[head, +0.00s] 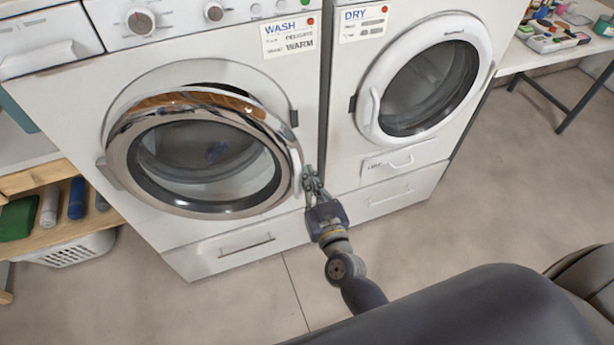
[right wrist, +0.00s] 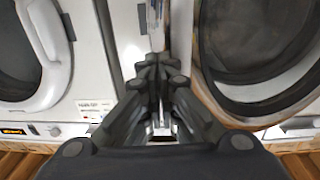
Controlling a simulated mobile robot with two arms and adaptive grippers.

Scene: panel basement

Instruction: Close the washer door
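The washer door (head: 125,165) is a round chrome ring with dark glass, on the left machine under the WASH label. It stands slightly ajar, its ring offset from the opening behind it. Its pale handle (head: 297,168) is on the right edge. The door also fills the right of the right wrist view (right wrist: 225,95). My right gripper (head: 313,180) is just right of the handle, in front of the gap between the machines. In the right wrist view its fingertips (right wrist: 160,68) come together with nothing visible between them; contact with the door is unclear. My left gripper is not visible.
The dryer (head: 341,140) with its shut white door (head: 478,35) stands close on the right. A wooden shelf (head: 50,235) with bottles and a white basket (head: 70,250) are at the left. A table (head: 525,58) with supplies is at the upper right. The floor in front is clear.

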